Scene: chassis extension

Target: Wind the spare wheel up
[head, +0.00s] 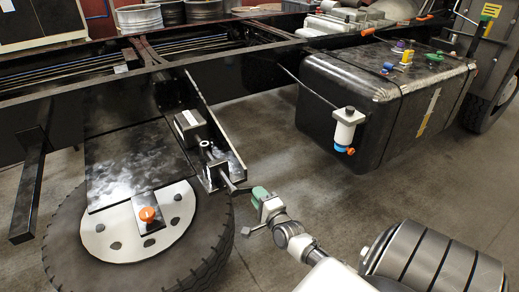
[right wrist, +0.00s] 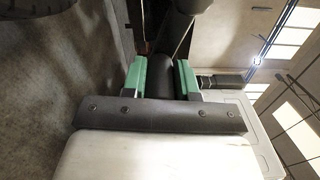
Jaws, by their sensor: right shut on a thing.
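The spare wheel (head: 150,235) lies nearly flat at lower left, a black tyre around a pale rim, partly under a dark plate. A small bracket with an orange knob (head: 147,214) sits at its middle. The winch (head: 205,150) is a grey unit on the chassis bracket beside the wheel, with a dark crank handle (head: 240,189) reaching right from it. My right gripper (head: 259,195) has its green fingertips at the handle's outer end. In the right wrist view, the green fingers (right wrist: 160,80) are shut on the dark round grip between them. My left gripper is not in view.
The black chassis rail (head: 60,115) crosses above the wheel. A black tank (head: 385,95) with coloured caps and a white filter (head: 347,125) hang to the right. A dark banded cylinder (head: 435,258) is at lower right. Bare floor (head: 265,130) lies between winch and tank.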

